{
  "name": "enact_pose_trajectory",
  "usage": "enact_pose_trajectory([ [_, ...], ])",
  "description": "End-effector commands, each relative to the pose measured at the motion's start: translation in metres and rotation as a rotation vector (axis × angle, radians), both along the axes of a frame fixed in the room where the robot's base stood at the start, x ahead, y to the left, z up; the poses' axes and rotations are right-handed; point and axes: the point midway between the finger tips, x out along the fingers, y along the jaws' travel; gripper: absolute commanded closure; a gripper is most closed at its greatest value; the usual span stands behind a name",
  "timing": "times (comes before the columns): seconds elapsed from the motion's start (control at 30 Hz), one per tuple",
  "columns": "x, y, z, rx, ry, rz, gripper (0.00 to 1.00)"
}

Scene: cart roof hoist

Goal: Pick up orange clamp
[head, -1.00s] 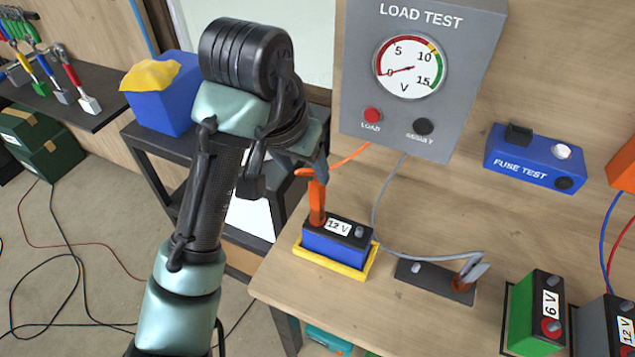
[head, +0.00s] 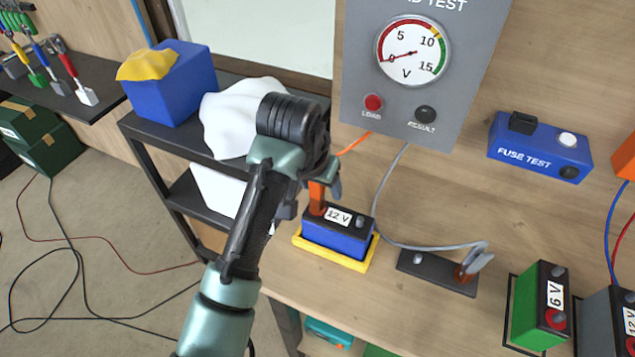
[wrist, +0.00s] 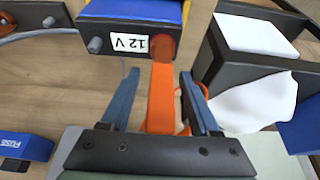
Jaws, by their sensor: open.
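The orange clamp (head: 317,197) stands upright at the left terminal of the blue 12 V battery (head: 337,236), with an orange cable running from it toward the load test box. In the wrist view the orange clamp (wrist: 161,98) lies between the two blue fingers of my gripper (wrist: 160,95), with a gap visible on each side. My gripper is open around the clamp and does not appear to grip it. The clamp's far end meets the red terminal of the battery (wrist: 130,44). In the head view my gripper is mostly hidden behind my wrist.
The battery sits in a yellow tray (head: 357,265). The load test box (head: 410,75) stands behind. A black shelf cart (head: 165,150) with white cloth (head: 225,120) stands left.

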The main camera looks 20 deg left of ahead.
Motion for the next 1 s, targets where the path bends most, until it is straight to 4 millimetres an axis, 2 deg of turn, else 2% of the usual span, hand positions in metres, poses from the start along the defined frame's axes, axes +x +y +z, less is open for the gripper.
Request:
enact_pose_trajectory([
  [0.2, 0.0001, 0.0002, -0.0006, 0.000, 0.000, 0.000, 0.39],
  [0.53, 0.0002, 0.0001, -0.0001, 0.000, 0.000, 0.000, 0.99],
  [1.0, 0.0002, 0.0000, 0.0001, 0.000, 0.000, 0.000, 1.00],
])
